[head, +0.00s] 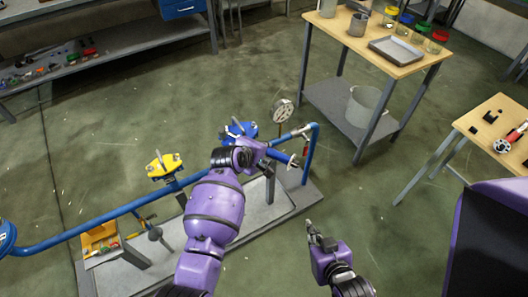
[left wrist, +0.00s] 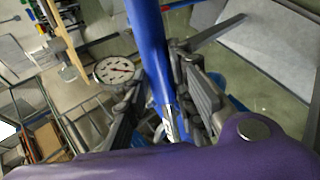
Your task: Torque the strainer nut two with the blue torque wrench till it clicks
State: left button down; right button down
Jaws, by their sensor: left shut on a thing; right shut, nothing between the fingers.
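My left gripper (head: 264,158) is shut on the blue torque wrench (head: 283,158) above the pipe stand. In the left wrist view the wrench's blue shaft (left wrist: 149,50) runs between the fingers, with a silver part at its lower end. A blue-topped fitting (head: 236,131) with nuts sits just behind the left gripper, partly hidden by my arm. A yellow-topped fitting (head: 163,166) stands further left on the pipe. I cannot tell which nut is strainer nut two, or whether the wrench touches one. My right gripper (head: 314,229) is shut and empty, right of the stand.
A round gauge (head: 283,111) stands behind the left gripper and shows close in the left wrist view (left wrist: 114,70). A blue pipe (head: 105,217) runs along the grey stand. A wooden tray (head: 100,238) sits at its left. Tables stand at right; open floor lies between.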

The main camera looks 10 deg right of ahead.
pick_arm(q)
jog(key=shift+w+d+r, duration=0.1)
jog(key=shift+r, duration=4.1)
